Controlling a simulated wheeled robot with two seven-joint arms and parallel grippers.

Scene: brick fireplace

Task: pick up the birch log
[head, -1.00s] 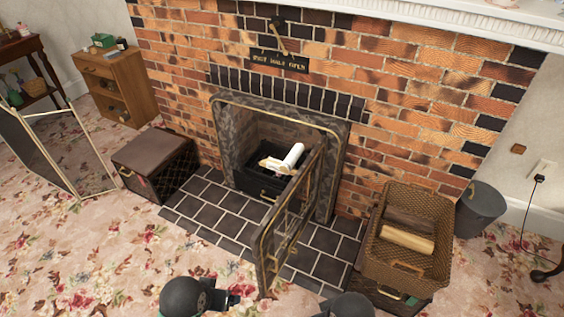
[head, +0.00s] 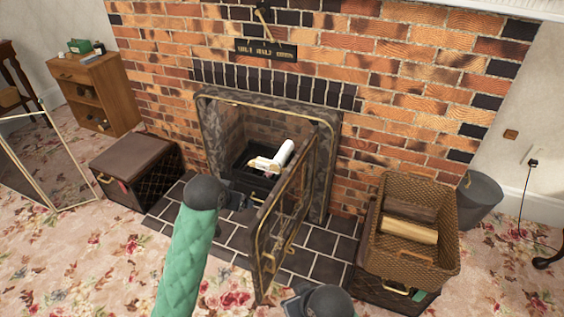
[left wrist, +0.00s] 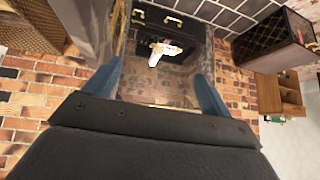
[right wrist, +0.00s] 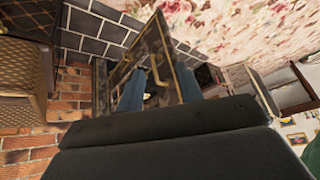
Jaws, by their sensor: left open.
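A white log (head: 284,155), which looks like the birch log, lies on a dark grate (head: 240,178) inside the fireplace, with a paler piece at its left end. It also shows in the left wrist view (left wrist: 158,52), beyond and between the fingers. My left gripper (head: 244,200) is open and empty in front of the fireplace opening, short of the log and left of the open door. My right gripper (right wrist: 160,88) has its fingers apart. In the head view it is at the bottom, right of the door, with its fingers mostly hidden.
A glazed fireplace door (head: 285,225) stands open toward me, between my grippers. A wicker basket (head: 445,225) with a tan log (head: 408,230) and a brown log sits at right on a box. A dark chest (head: 135,172) is at left; a grey bucket (head: 482,200) is at far right.

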